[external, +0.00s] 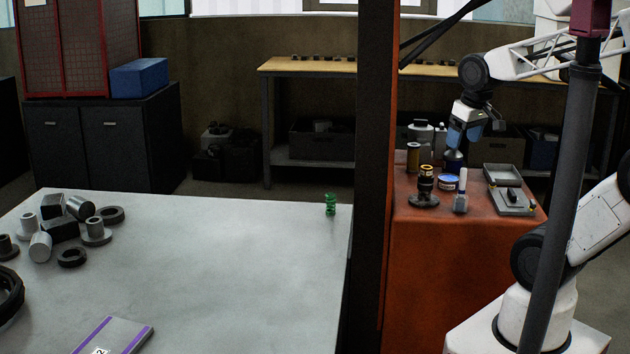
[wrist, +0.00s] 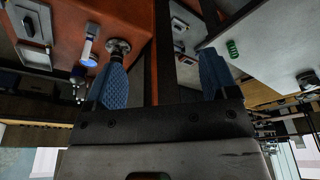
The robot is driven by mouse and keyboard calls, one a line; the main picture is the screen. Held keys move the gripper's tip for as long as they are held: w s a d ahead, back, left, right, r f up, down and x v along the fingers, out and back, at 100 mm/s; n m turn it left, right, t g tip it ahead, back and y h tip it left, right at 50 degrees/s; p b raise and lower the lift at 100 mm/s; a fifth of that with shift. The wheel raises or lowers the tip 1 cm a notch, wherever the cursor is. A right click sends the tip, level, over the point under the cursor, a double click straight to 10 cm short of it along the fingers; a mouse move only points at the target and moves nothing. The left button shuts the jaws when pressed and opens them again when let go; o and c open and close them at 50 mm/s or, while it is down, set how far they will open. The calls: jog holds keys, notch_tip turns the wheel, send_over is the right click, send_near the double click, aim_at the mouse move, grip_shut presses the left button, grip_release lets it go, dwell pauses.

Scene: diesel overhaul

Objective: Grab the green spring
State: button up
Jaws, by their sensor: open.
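The green spring (external: 330,204) stands upright near the far right corner of the grey table in the external view. In the wrist view the spring (wrist: 233,48) shows at the upper right, past the right finger. My gripper (external: 453,158) hangs over the back of the orange bench in the external view, to the right of the spring and well apart from it. In the wrist view my gripper (wrist: 163,66) has its two blue fingers spread apart, with nothing between them.
A dark post (external: 374,150) stands between the grey table (external: 230,270) and the orange bench (external: 440,245). Metal parts (external: 78,207) crowd the grey table's left. Room around the spring is clear.

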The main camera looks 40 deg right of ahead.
jog(key=shift+c, duration=0.4)
jog(key=shift+c, duration=1.4)
jog(key=n+g, duration=0.3)
jog(key=n, duration=0.4)
send_over(330, 195)
jog(key=f, duration=1.4)
jog(key=shift+d+f, duration=0.2)
jog(key=shift+d, duration=0.1)
jog(key=shift+w+a+f, duration=0.15)
jog(key=shift+a+f, duration=0.05)
